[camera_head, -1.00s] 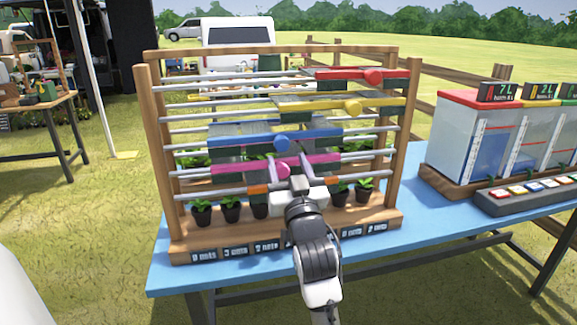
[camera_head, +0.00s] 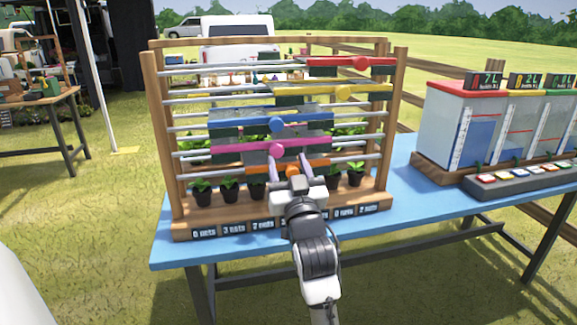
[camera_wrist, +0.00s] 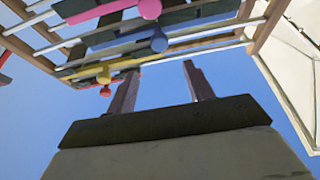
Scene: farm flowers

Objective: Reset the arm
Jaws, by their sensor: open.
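My gripper (camera_head: 290,172) is open in front of the lower middle of a wooden rack (camera_head: 160,120) on the blue table. Its fingertips are close to an orange bar with a knob (camera_head: 292,169); I cannot tell whether they touch. Above it are bars with round knobs: pink (camera_head: 235,147), blue (camera_head: 240,126), yellow (camera_head: 350,91) and red (camera_head: 330,62). In the wrist view, my two fingers (camera_wrist: 159,70) stand apart with nothing between them. The wrist view looks up at the rack, with the pink knob (camera_wrist: 149,9) at the top.
Several potted plants (camera_head: 202,192) stand on the rack's base, some hidden by my arm. A clear tank unit (camera_head: 440,125) and a button panel (camera_head: 515,182) stand on the blue table (camera_head: 410,222) at right. Open grass lies left of the table.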

